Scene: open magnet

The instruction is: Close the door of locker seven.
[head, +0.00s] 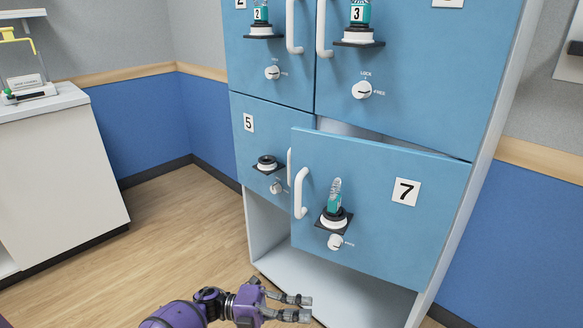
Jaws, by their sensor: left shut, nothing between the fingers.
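My right gripper is not in view.
The doors of lockers two (268,62), three (415,70) and five (270,130) look shut. An open white bottom space (335,290) lies under them. A white counter (55,180) stands at left, with clear wooden floor (175,225) between.

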